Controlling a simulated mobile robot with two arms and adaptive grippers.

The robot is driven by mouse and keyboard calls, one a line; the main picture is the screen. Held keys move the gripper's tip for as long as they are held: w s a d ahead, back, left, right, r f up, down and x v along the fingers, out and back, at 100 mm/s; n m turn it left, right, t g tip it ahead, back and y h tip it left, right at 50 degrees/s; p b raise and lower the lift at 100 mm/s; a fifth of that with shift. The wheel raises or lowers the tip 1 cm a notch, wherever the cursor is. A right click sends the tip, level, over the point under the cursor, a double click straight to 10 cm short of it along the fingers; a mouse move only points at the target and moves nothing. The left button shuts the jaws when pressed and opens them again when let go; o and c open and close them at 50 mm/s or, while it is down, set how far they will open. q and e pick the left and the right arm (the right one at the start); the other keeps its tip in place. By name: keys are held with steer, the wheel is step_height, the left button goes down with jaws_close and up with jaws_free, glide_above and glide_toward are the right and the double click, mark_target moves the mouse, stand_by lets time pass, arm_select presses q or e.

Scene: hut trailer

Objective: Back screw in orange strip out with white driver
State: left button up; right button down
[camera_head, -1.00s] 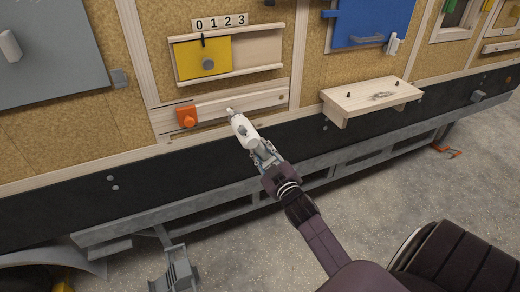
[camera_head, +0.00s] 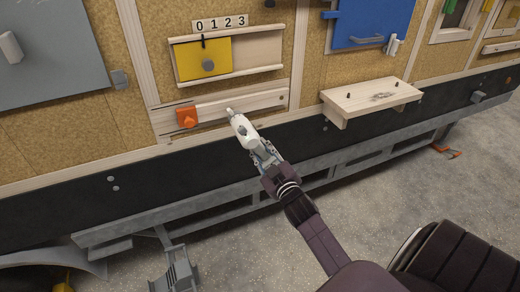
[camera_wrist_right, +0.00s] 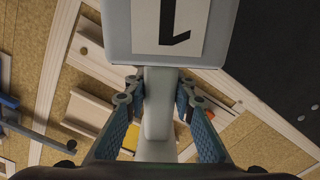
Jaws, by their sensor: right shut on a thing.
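The white driver (camera_head: 243,131) is held in my right gripper (camera_head: 262,157), tilted up and left toward the wall. Its tip is at or just in front of the wooden strip (camera_head: 255,102); I cannot tell whether it touches. An orange block (camera_head: 186,116) sits at the strip's left end, left of the driver tip. No screw is clearly visible in it. In the right wrist view, the fingers (camera_wrist_right: 158,98) close on the driver's pale handle (camera_wrist_right: 158,115); its body with a dark mark (camera_wrist_right: 180,30) hides what lies beyond. My left gripper is out of view.
Above the strip is a yellow sliding panel (camera_head: 204,59) in wooden rails. A small wooden shelf (camera_head: 370,100) juts out to the right. A dark band (camera_head: 60,212) and grey trailer frame (camera_head: 130,226) run below. Open floor (camera_head: 400,200) lies at the lower right.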

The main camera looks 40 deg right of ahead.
steer(key=shift+s+a+r, duration=0.15)
steer(key=shift+s+r, duration=0.05)
steer(key=shift+s, duration=0.35)
steer(key=shift+p+v, duration=0.5)
steer(key=shift+v, duration=0.35)
steer(key=s+d+p, duration=0.1)
steer(key=s+d, duration=0.4)
steer(key=d, duration=0.1)
steer(key=shift+s+p, duration=0.2)
steer(key=shift+p, duration=0.15)
